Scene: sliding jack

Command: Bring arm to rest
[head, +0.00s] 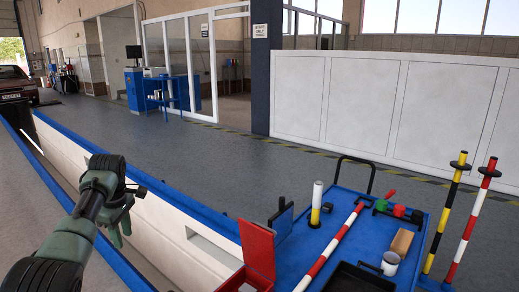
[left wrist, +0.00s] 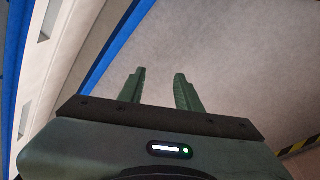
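My left arm comes in from the left in the head view, over the blue-edged pit. My left gripper (head: 120,234) is dark green and hangs with its fingers pointing down. In the left wrist view its two green fingers (left wrist: 159,76) stand apart with nothing between them, with grey floor behind. The gripper is apart from the cart and touches nothing that I can see. My right gripper is in neither view.
A blue cart (head: 355,244) at the lower right carries a red box (head: 258,250), a striped pole (head: 329,246) and small items. Striped posts (head: 470,222) stand beside it. A white panel wall (head: 390,103) lies behind. Grey floor (head: 215,160) beyond the pit is clear.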

